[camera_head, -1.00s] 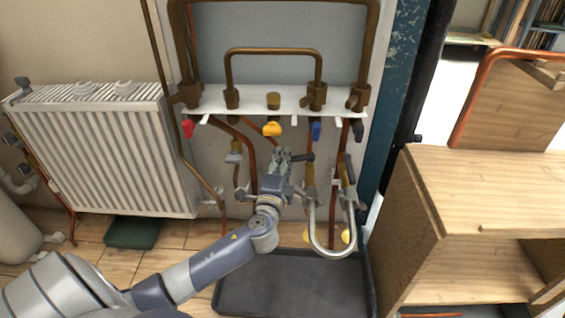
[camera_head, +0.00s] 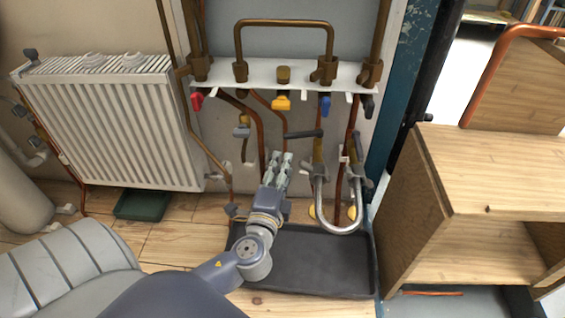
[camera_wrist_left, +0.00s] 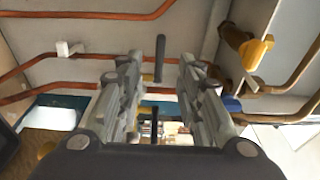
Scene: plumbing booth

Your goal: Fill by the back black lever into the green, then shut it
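The black lever (camera_head: 305,134) of the back valve sticks out left, roughly level, above the silver U-shaped hose (camera_head: 338,230). A second, front valve (camera_head: 357,165) stands right of it; its handle is hard to make out. My left gripper (camera_head: 277,165) is open and empty, below and left of the back lever and apart from it. In the left wrist view, a black bar (camera_wrist_left: 160,58) shows beyond and between the spread fingers, and another dark bar (camera_wrist_left: 154,125) lies lower between them. I cannot make out a green gauge zone. My right gripper is out of view.
Red (camera_head: 197,101), yellow (camera_head: 282,102), blue (camera_head: 325,105) and black (camera_head: 368,105) handles hang under the white bracket. A radiator (camera_head: 110,125) is at left, a wooden shelf (camera_head: 490,170) at right. A dark tray (camera_head: 320,262) lies below; copper pipes crowd the wall.

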